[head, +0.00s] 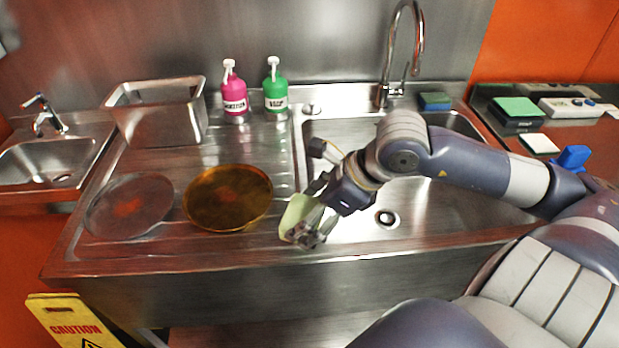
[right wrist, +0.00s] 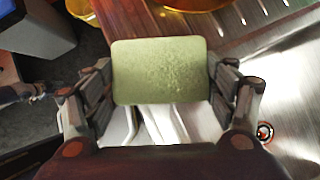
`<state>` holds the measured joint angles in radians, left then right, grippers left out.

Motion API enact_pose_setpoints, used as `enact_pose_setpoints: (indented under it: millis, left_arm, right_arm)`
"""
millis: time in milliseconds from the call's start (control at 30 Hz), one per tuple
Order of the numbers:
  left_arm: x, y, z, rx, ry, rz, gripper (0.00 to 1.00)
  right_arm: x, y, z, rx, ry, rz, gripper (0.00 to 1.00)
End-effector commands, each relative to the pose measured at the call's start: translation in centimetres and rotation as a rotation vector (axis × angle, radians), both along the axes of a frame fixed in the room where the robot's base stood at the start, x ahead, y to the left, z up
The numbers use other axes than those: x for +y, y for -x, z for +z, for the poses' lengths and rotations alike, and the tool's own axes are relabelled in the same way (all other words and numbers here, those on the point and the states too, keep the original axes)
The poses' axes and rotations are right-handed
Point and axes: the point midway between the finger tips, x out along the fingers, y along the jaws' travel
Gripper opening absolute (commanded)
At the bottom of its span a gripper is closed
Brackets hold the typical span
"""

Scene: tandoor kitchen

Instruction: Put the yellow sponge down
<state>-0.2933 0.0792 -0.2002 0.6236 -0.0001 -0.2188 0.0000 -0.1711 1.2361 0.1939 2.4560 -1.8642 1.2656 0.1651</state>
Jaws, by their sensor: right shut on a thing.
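The yellow sponge (head: 294,213) looks pale yellow-green. It is in my right gripper (head: 312,222), near the front edge of the steel counter, where the drainboard meets the sink basin. In the right wrist view, the sponge (right wrist: 160,70) sits between both fingers of the right gripper (right wrist: 160,85), which touch its two sides. Whether its underside touches the counter, I cannot tell. My left gripper is not in view.
An amber plate (head: 228,197) and a clear plate with a reddish stain (head: 130,206) lie on the drainboard (head: 180,247). Behind stand a steel container (head: 160,125), a pink bottle (head: 234,95) and a green bottle (head: 275,92). A blue-green sponge (head: 434,101) lies behind the sink.

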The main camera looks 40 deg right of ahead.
Motion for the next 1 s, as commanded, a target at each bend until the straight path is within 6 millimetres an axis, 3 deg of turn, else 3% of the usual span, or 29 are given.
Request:
enact_pose_setpoints:
  millis: [200, 533, 833, 1000]
  left_arm:
    - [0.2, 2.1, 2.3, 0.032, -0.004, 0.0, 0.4]
    - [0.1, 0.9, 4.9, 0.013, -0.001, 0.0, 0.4]
    - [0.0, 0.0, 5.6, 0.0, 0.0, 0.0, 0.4]
    - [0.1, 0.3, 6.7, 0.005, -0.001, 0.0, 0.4]
  right_arm:
    - [-2.7, -4.7, 0.3, -0.005, -0.005, -0.009, 0.56]
    - [-6.2, -10.9, -0.6, -0.002, -0.004, -0.006, 0.56]
    - [-7.3, -12.6, -1.6, 0.001, 0.0, -0.002, 0.56]
    - [-7.2, -12.5, -3.6, 0.005, -0.002, -0.004, 0.56]
